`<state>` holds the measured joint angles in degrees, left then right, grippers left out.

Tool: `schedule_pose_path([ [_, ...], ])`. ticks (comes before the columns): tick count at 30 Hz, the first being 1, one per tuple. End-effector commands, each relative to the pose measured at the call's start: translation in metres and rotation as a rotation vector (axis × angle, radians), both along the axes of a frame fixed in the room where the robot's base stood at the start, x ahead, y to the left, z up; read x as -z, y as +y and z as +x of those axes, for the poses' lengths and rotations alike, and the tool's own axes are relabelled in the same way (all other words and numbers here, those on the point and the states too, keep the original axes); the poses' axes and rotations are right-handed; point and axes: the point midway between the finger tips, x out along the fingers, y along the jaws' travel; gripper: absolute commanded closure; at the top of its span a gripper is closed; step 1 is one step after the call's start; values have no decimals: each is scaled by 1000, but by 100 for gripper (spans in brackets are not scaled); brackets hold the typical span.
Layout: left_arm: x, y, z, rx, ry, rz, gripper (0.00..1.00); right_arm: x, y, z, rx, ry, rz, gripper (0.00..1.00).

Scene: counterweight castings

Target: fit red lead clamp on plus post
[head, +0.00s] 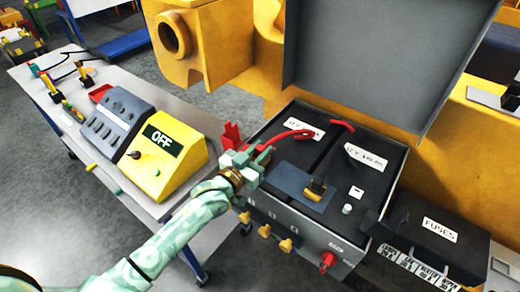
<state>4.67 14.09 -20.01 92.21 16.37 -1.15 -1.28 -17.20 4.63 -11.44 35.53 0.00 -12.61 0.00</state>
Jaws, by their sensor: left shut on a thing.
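My left gripper (258,158) is at the left rim of the open grey box (365,232). It is shut on the red lead clamp (232,137), whose red jaws stick up just behind the fingers. A red lead (290,136) curves from beside the fingers to the right, over the box's dark inside. Two dark blocks with white labels (366,157) sit in the box, probably batteries. A small pale round stub (347,209) stands near the front right; I cannot tell whether it is the plus post. The clamp is apart from that stub. My right gripper is not in view.
The box's raised grey lid (380,60) stands behind it. A blue plate (303,182) with a black and yellow piece lies inside. Yellow knobs and a red knob (327,261) project in front. A yellow "OFF" unit (165,155) stands on the left table; a fuse box (440,232) is right.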

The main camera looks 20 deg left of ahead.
Motion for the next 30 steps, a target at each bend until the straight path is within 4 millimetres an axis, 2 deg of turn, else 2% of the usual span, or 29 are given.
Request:
schedule_pose_path([
  [5,5,0,0,0,-1,0,100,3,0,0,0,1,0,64],
  [6,5,0,0,0,-1,0,76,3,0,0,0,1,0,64],
  [9,4,0,0,0,-1,0,53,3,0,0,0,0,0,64],
  [20,5,3,-6,0,1,0,53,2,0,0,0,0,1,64],
  [23,5,8,-22,1,3,1,53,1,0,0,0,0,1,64],
  [30,6,29,-82,1,3,2,53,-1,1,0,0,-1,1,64],
])
